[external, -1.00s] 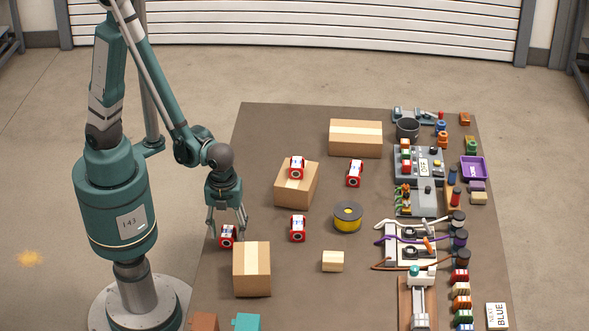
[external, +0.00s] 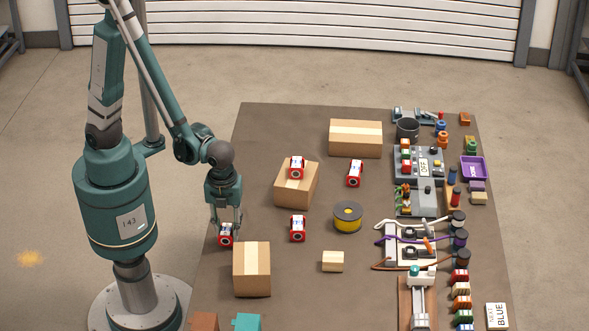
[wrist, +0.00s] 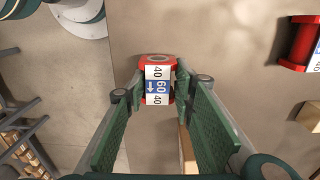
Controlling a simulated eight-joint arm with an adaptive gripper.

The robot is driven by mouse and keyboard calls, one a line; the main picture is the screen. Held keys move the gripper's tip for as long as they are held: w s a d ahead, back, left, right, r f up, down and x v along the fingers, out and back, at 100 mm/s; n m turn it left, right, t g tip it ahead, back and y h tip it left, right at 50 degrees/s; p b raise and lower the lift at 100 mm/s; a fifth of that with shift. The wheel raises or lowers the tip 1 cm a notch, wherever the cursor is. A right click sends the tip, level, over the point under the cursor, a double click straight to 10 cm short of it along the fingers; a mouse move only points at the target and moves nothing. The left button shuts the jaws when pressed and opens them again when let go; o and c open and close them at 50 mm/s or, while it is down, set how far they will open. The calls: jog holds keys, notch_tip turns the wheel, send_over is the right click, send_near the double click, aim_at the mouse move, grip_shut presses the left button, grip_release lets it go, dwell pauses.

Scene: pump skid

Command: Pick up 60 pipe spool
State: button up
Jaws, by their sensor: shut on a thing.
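In the wrist view my gripper (wrist: 157,88) has one finger on each side of the spool's labelled middle. The spool appears to rest on the table.
Similar red spools lie nearby: one on the table (external: 298,228), one on a cardboard box (external: 296,167), one farther back (external: 355,173). A box (external: 252,269) stands close in front of my gripper. A yellow reel (external: 348,217) is to the right. The table's left edge is close.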

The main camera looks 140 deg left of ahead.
aim_at(227, 229)
jog(key=shift+r+p, duration=0.9)
jog(key=shift+r, duration=3.7)
